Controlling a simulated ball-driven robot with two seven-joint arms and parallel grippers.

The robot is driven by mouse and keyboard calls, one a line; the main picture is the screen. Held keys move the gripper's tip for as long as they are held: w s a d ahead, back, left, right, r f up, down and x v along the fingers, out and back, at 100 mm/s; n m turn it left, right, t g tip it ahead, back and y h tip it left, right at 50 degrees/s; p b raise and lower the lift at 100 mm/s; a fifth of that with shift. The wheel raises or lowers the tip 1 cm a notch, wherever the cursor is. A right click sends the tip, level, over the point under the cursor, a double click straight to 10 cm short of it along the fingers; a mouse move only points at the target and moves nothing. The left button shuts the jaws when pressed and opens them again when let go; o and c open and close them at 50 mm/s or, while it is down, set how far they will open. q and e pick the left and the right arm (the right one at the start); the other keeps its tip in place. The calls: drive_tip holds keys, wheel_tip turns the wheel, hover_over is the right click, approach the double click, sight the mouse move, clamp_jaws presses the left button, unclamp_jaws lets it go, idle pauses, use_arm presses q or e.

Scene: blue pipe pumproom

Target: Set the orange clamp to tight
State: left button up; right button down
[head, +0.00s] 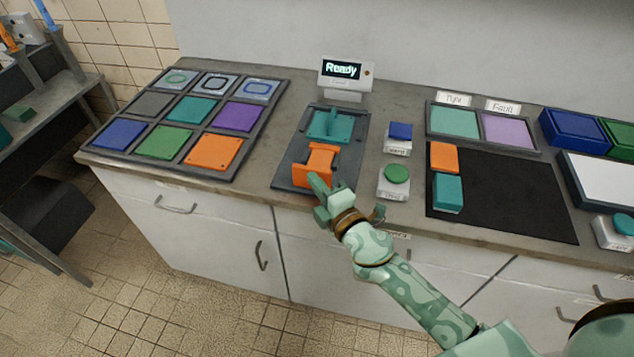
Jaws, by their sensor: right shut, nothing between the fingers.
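The orange clamp (321,157) sits on the front half of a dark grey plate (287,172) on the counter. Its front part stands raised toward the counter's front edge. A teal piece (332,125) sits on the same plate behind it. My right gripper (317,184) is shut and empty at the clamp's front side, very close to it. Whether it touches the clamp cannot be told. My left gripper is not in view.
A small display (341,70) reading "Ready" stands behind the plate. Blue (400,131) and green (397,174) buttons stand to its right. A tray of coloured tiles (272,90) lies left. A black mat (510,198) with orange and teal blocks lies right.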

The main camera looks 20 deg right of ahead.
sight(330, 175)
drive_tip(key=w+d, duration=0.1)
drive_tip(key=w, duration=0.1)
drive_tip(key=w+d, duration=0.1)
drive_tip(key=w, duration=0.1)
drive_tip(key=shift+d, duration=0.4)
drive_tip(key=shift+r, duration=0.15)
drive_tip(key=shift+d, duration=0.1)
